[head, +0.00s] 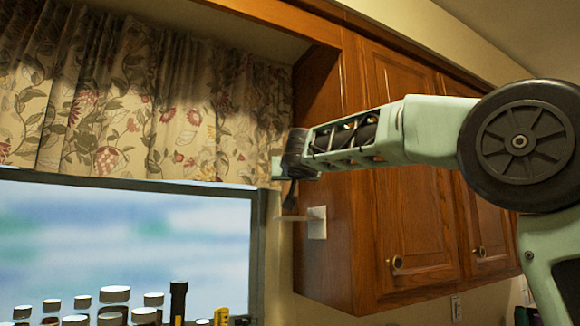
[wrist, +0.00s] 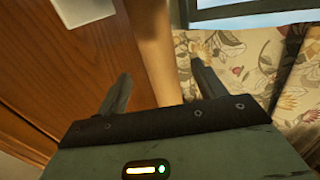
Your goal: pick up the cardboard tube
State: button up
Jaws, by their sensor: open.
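I cannot make out a cardboard tube in either view. My gripper (head: 287,190) is raised high beside the end of the wooden cabinet, near the flowered curtain. In the wrist view my gripper (wrist: 160,80) shows two dark fingers spread apart, with nothing held between them. A tan strip, which looks like bare wall, shows behind the gap between the fingers.
The wooden cabinet (head: 400,215) hangs on the right, with a white plate (head: 317,222) on its side. The flowered curtain (head: 130,110) hangs above the window (head: 120,235). Several capped bottles (head: 115,296) and a yellow item (head: 221,316) stand along the bottom edge.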

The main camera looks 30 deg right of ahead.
jog(key=shift+f+p+x, duration=0.15)
jog(key=shift+p+x, duration=0.55)
jog(key=shift+x, duration=0.45)
jog(key=shift+f+p+x, duration=0.2)
jog(key=shift+p+x, duration=0.5)
jog(key=shift+x, duration=0.45)
jog(key=shift+f+p+x, duration=0.15)
jog(key=shift+p+x, duration=0.55)
jog(key=shift+x, duration=0.45)
jog(key=shift+a, duration=0.1)
jog(key=c, duration=1)
